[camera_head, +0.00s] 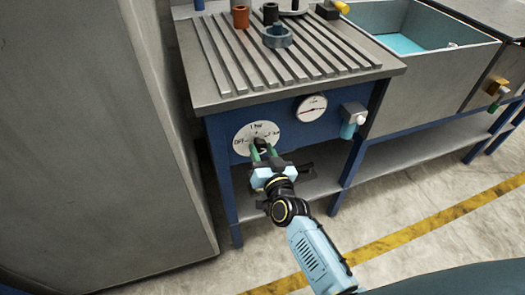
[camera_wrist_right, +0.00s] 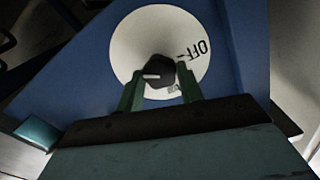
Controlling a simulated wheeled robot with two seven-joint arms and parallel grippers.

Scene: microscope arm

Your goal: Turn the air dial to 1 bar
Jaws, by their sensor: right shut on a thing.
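The air dial is a round white plate (camera_head: 248,132) on the blue front panel, with OFF at its left, 1 bar at its top and another label at its right. The plate also shows, turned around, in the right wrist view (camera_wrist_right: 135,40), where OFF lies at upper right. A dark knob (camera_wrist_right: 158,71) sits at its centre, with a white mark toward the left of that view. My right gripper (camera_head: 263,150) is shut on the knob, one green finger on each side. The lower plate is partly hidden by the gripper. My left gripper is not in view.
A pressure gauge (camera_head: 312,108) and a tap-like fitting (camera_head: 353,117) sit right of the dial. Cups and a blue-grey ring (camera_head: 277,37) stand on the ribbed worktop (camera_head: 225,97) above. A large grey cabinet (camera_head: 90,150) stands close on the left. A shelf (camera_head: 300,190) lies below.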

